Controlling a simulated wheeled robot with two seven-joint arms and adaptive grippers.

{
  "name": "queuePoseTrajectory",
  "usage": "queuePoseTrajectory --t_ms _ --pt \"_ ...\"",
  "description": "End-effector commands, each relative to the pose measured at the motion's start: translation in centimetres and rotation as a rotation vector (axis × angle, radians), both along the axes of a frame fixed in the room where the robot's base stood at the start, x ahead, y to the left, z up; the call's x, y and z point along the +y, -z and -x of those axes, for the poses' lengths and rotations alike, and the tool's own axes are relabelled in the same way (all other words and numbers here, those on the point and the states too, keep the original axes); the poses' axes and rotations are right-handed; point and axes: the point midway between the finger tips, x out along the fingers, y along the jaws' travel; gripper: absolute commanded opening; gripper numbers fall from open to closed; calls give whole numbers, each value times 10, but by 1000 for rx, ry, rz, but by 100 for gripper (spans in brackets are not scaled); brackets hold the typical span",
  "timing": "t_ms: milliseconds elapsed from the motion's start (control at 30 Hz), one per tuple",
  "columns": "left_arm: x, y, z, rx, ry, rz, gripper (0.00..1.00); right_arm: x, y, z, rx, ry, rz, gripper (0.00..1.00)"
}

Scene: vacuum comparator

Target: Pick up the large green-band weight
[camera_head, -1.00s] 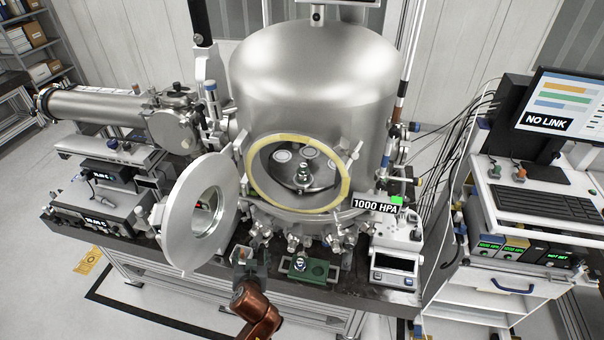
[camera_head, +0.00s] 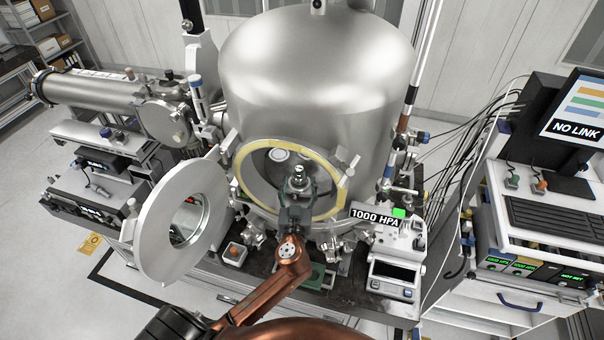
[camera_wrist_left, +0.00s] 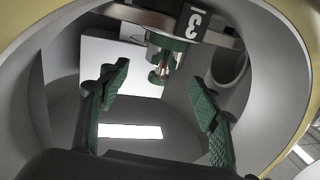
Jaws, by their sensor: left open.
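The green-band weight (camera_wrist_left: 166,50) shows in the left wrist view. It is metallic, with a green band and a narrow knob, beside a dark label marked 3. In the head view a metallic weight (camera_head: 298,174) stands inside the chamber opening, its lower part hidden by my gripper. My left gripper (camera_head: 297,194) reaches into this opening from the front. In the left wrist view its two green-padded fingers (camera_wrist_left: 158,92) are spread apart, with nothing between them. The knob lies just beyond the fingertips, roughly between them. My right gripper is out of view.
The round door (camera_head: 160,235) hangs open at left. A green tray (camera_head: 318,277) is partly hidden behind my arm. A small balance-like instrument (camera_head: 397,272) stands at right.

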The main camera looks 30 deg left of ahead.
Motion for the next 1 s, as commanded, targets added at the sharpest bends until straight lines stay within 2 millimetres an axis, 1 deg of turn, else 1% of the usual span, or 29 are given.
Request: queuePoseTrajectory --t_ms 33,100,200,267,400,500,600,700,1000 --pt "4 -2 -3 0 -2 -3 58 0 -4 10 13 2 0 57" --pt "7 -1 -9 2 -4 -4 58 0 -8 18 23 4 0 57" --pt "13 1 -22 3 -6 -6 58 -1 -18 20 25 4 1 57" --pt "16 1 -30 1 -6 -6 58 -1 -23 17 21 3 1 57" --pt "22 4 -45 0 -4 -3 58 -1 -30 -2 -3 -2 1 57" --pt "23 6 -48 1 -3 0 58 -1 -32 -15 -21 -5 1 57" --pt "23 7 -49 1 -2 0 58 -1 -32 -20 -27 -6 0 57" --pt "22 7 -49 1 -2 0 58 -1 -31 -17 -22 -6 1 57" --pt "22 7 -49 1 -1 0 37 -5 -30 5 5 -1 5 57"
